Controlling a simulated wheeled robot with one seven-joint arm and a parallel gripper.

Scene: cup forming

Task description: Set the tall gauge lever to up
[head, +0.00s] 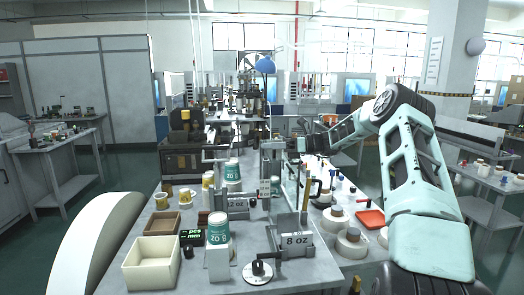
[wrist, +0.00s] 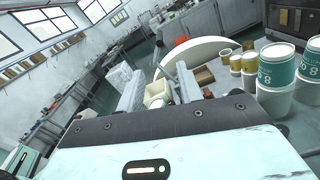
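Two gauge stands are on the bench in the head view. One has a block marked 12 OZ (head: 237,204), with a dark-knobbed lever (head: 253,203) beside it. The nearer has a block marked 8 OZ (head: 296,240), with an upright brown, black-tipped handle (head: 306,196) behind it. I cannot tell for certain which one is the tall gauge. A grey post (head: 273,160) rises between them. My gripper (head: 292,145) is above the bench near the top of this post. Neither lever is clear there.
A cream bin (head: 152,262) and brown tray (head: 163,222) stand at the bench's left. Teal-and-white cups (head: 218,232) and yellow cups (head: 161,201) are nearby. White rolls (head: 351,243) and a red tray (head: 370,219) are at the right. A round dial (head: 261,273) is at the front.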

